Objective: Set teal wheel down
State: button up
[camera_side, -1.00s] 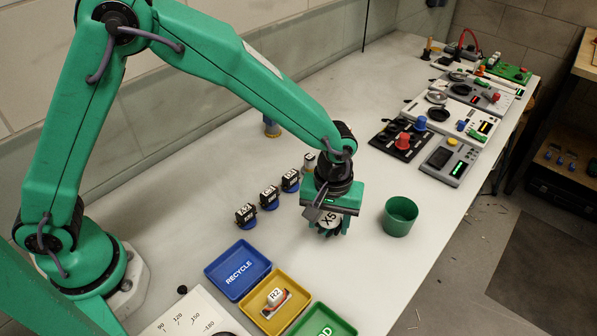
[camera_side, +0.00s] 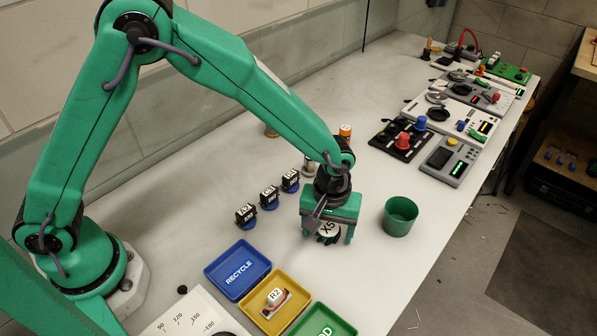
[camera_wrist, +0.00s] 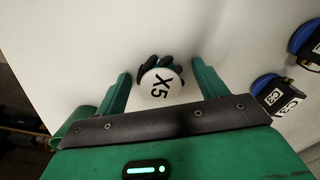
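The teal wheel (camera_side: 329,228) has a white top marked X5 and dark teal lobes around its edge. It appears to rest flat on the white bench, with its label up in the wrist view (camera_wrist: 161,82). My gripper (camera_side: 328,237) is low over it and open. In the wrist view, my gripper (camera_wrist: 160,72) has one finger on each side of the wheel, with a visible gap on both sides. Its lower edge is partly hidden in the side view.
A green cup (camera_side: 400,217) stands just to the right. Several labelled black parts on blue bases (camera_side: 269,198) stand to the left. Blue (camera_side: 222,258), yellow (camera_side: 262,319) and green (camera_side: 345,328) trays lie in front. Device panels (camera_side: 450,160) lie farther back.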

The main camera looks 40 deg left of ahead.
aim_at(326, 228)
notch_tip(326, 228, up, 12)
jog(key=shift+r, duration=0.15)
dwell(0.7)
dwell(0.5)
jog(key=s+a+r+m+t, duration=0.1)
jog(key=s+a+r, duration=0.2)
jog(key=a+r, duration=0.3)
jog(key=s+a+r+m+t, duration=0.2)
jog(key=a+r, duration=0.3)
jog(key=a, duration=0.3)
jog(key=s+a+r+m+t, duration=0.1)
jog(key=s+a+m+t, duration=0.1)
jog(key=s+a, duration=0.8)
jog(key=shift+s+t, duration=0.3)
jog(key=shift+s, duration=0.3)
jog(key=shift+a+r, duration=0.1)
